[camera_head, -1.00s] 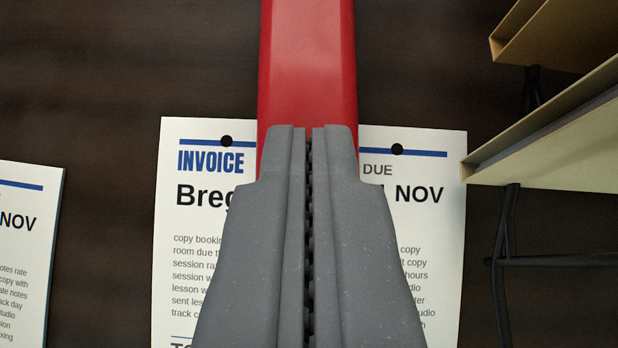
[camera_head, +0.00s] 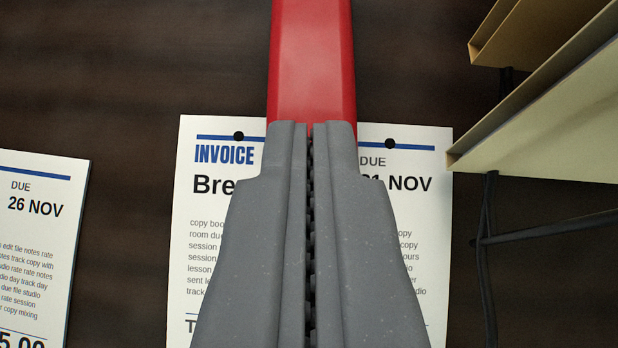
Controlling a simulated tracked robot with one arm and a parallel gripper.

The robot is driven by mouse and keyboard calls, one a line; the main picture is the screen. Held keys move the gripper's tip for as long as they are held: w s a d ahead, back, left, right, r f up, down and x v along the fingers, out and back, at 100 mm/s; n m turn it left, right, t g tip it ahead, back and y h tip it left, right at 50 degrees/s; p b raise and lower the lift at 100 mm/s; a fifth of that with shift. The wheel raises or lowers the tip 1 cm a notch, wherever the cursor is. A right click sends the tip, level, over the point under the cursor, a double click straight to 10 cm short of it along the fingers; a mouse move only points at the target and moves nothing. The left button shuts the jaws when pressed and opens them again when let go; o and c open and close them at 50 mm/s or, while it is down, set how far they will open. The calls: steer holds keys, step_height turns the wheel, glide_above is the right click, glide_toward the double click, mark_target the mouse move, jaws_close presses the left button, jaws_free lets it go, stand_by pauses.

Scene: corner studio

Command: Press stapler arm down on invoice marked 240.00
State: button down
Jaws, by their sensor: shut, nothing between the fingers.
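The red stapler arm (camera_head: 312,55) runs down from the top edge to my gripper. An invoice (camera_head: 208,210) lies on the dark table, with two punched holes along its top and a due date ending in NOV. Its lower part and its total are hidden behind my gripper and the frame edge. My gripper (camera_head: 309,128) is shut and empty, its tips over the near end of the stapler arm and the top of the invoice. I cannot tell whether the tips touch the stapler. A second invoice (camera_head: 40,230) at the left reads DUE 26 NOV; its partly cut-off amount ends in 5.00.
Tan folders or trays (camera_head: 550,110) stand at the upper right, one corner close to the invoice's right edge. A black wire frame (camera_head: 545,231) is below them. The dark table (camera_head: 130,70) is clear at the upper left.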

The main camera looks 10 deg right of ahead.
steer(key=v, duration=1)
steer(key=shift+s+r+b, duration=0.2)
steer(key=shift+s+b, duration=0.05)
steer(key=shift+b, duration=0.1)
steer(key=shift+a+r, duration=0.1)
steer(key=s+a+r+t, duration=0.2)
steer(key=s+a+r, duration=0.2)
steer(key=r, duration=0.6)
steer(key=s+a+r+n+t+y, duration=0.1)
steer(key=s+a+r, duration=0.3)
steer(key=a+r, duration=0.4)
steer(key=s+a+r+n+t+b, duration=0.1)
steer(key=s+a+r+t, duration=0.2)
steer(key=r, duration=0.9)
steer(key=s+a, duration=0.1)
steer(key=a, duration=0.2)
steer(key=shift+r+t+y, duration=0.2)
steer(key=shift+t+y, duration=0.1)
steer(key=shift+y, duration=0.1)
